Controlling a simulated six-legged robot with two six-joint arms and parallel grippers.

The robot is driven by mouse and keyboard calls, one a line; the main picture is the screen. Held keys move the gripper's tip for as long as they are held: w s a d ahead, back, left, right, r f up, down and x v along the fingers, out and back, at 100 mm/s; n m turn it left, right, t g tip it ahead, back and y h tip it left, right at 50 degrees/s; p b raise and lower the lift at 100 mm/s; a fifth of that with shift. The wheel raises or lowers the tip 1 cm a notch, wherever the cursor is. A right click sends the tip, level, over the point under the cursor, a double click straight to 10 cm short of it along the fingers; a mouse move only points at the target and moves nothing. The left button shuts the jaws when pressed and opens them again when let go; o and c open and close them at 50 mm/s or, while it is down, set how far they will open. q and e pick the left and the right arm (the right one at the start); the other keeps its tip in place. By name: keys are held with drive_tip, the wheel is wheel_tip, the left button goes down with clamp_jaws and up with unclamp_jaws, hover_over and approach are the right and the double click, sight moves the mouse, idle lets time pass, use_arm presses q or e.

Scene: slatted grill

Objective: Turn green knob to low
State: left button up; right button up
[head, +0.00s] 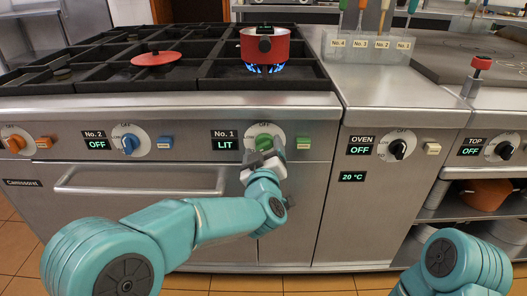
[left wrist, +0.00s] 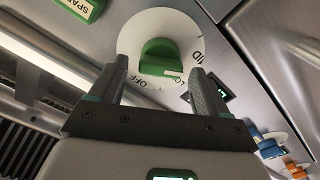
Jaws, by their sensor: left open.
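The green knob (head: 264,142) is on the stove's front panel, on a white dial beside the No. 1 display (head: 224,139), which reads LIT. In the left wrist view the green knob (left wrist: 160,58) stands on its white dial (left wrist: 150,25), with OFF and part of other markings showing. My left gripper (head: 264,158) is at the knob, its jaws open. In the left wrist view its two fingers (left wrist: 163,85) lie on either side of the knob's near end. I cannot tell whether they touch it. My right gripper is not in view.
A red pot (head: 265,48) stands over blue flames on the hob. A red lid (head: 156,58) lies on the grate to its left. A green spark button (head: 303,143) is right of the dial; it also shows in the wrist view (left wrist: 82,8). An oven handle (head: 140,180) sits lower left.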

use_arm(q)
drive_tip(key=shift+w, duration=0.2)
drive_tip(key=c, duration=1.1)
drive_tip(key=shift+o, duration=0.2)
